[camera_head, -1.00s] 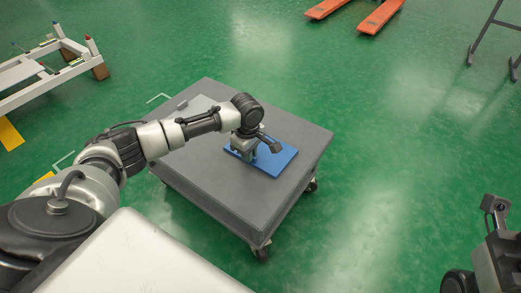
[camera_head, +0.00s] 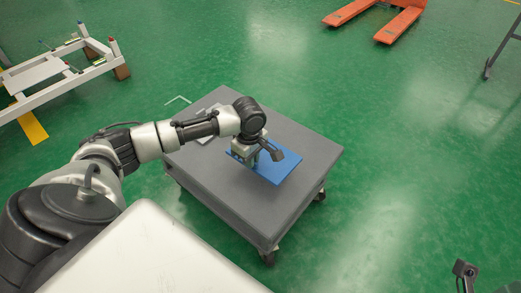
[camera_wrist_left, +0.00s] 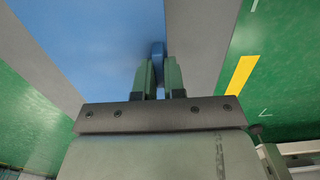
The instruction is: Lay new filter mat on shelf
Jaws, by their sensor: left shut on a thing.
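A flat blue mat (camera_head: 284,164) is at the grey cart's top, on its right half. My left gripper (camera_head: 243,158) is over the mat's left part, pointing down. In the left wrist view the gripper (camera_wrist_left: 158,75) is shut on a small upright blue tab (camera_wrist_left: 158,49) beside the mat's broad blue face (camera_wrist_left: 95,40). I cannot tell whether the mat rests on the cart or hangs just above it. Of my right arm only a small dark part shows at the lower right of the head view; its fingers are out of sight. No shelf can be made out.
A white frame (camera_head: 60,85) stands at the upper left, orange forks (camera_head: 400,25) at the top right, and a dark stand (camera_head: 500,52) at the right edge. Green floor between is clear.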

